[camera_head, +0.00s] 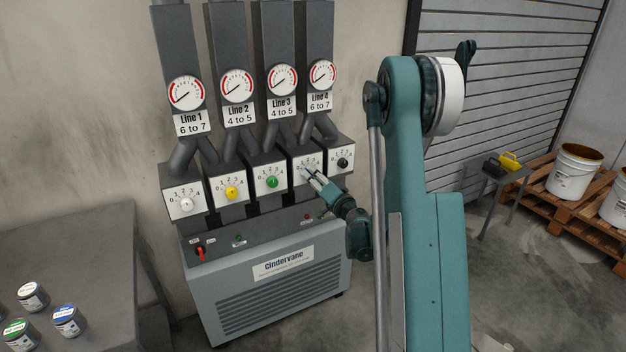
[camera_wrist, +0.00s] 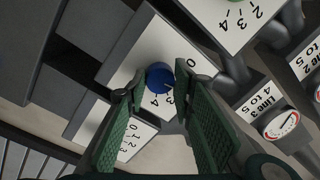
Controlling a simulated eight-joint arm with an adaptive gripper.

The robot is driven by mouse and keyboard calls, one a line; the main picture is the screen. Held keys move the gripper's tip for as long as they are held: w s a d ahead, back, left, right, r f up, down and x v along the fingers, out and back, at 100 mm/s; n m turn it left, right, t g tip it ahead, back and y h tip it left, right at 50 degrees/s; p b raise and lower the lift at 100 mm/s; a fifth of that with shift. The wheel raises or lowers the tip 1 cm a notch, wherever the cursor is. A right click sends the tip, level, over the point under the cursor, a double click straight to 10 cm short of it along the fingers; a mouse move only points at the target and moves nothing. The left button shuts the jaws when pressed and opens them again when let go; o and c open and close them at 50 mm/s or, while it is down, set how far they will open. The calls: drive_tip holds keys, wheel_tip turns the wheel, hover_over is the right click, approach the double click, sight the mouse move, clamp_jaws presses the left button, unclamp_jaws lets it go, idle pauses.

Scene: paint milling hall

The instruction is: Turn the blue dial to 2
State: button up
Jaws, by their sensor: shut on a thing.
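The blue dial (camera_wrist: 159,74) is a round knob on a white number plate (camera_wrist: 124,62), seen in the wrist view between my fingers. My gripper (camera_wrist: 160,83) is shut on it, with one green padded finger on either side. The digits 0, 3 and 4 show around the knob; the rest of the scale is covered. I cannot tell which number the dial points at. In the head view my gripper (camera_head: 311,177) reaches the fourth plate (camera_head: 306,160) from the left and hides the knob.
White (camera_head: 186,204), yellow (camera_head: 232,192) and green (camera_head: 271,182) dials are left of it; a black dial (camera_head: 342,163) is close on the right. Round gauges hang above. The grey Cindervane cabinet (camera_head: 268,300) stands below, with a red switch (camera_head: 200,252). Cans stand at lower left.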

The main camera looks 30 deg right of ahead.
drive_tip(key=shift+m, duration=1)
drive_tip(key=o, duration=0.9)
drive_tip(key=s, duration=1.2)
drive_tip(key=shift+d+f, duration=0.25)
drive_tip(key=shift+f, duration=0.15)
